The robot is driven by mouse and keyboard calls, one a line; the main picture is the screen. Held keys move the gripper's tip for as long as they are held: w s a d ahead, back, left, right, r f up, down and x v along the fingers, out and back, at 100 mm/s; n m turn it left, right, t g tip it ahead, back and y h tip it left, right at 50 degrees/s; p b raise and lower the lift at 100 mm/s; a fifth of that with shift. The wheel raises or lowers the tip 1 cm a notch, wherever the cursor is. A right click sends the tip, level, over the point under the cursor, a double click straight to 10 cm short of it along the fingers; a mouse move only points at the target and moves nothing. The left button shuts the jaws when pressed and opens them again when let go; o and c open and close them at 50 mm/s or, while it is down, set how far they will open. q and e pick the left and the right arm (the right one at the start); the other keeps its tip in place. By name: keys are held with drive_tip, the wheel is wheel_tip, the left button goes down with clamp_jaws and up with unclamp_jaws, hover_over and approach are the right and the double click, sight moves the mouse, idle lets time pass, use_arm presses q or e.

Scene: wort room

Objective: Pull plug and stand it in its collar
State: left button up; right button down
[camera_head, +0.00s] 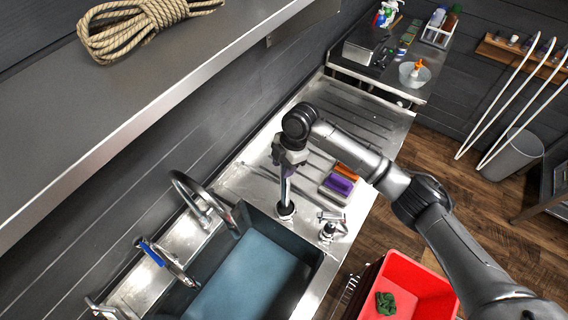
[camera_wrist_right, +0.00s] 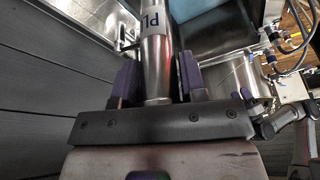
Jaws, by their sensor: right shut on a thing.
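My right gripper (camera_head: 288,165) is above the steel deck beside the sink. It is shut on the plug (camera_head: 285,192), an upright steel tube. In the right wrist view the plug (camera_wrist_right: 155,70) stands between my gripper's purple-padded fingers (camera_wrist_right: 157,85), and part of a label reading "PL" shows on it. The plug's lower end is at a dark ring, which looks like the collar (camera_head: 286,213), on the deck near the sink's corner. I cannot tell whether the end is seated in it or just above it. My left gripper is not in view.
The sink (camera_head: 240,275) holds bluish water. A curved tap (camera_head: 190,190) and a blue-handled fitting (camera_head: 160,258) stand on its wall side. A small steel valve (camera_head: 331,225) is right of the collar. A purple sponge (camera_head: 338,183) lies nearby. A red crate (camera_head: 425,290) stands at the front.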

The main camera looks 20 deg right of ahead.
drive_tip(key=shift+f, duration=0.75)
idle(0.6)
drive_tip(key=shift+f, duration=0.2)
drive_tip(key=c, duration=0.6)
unclamp_jaws()
drive_tip(key=shift+f, duration=0.1)
drive_tip(key=s+b+v, duration=0.1)
drive_tip(key=b+v, duration=0.2)
drive_tip(key=v, duration=1.1)
drive_tip(key=shift+w, duration=0.45)
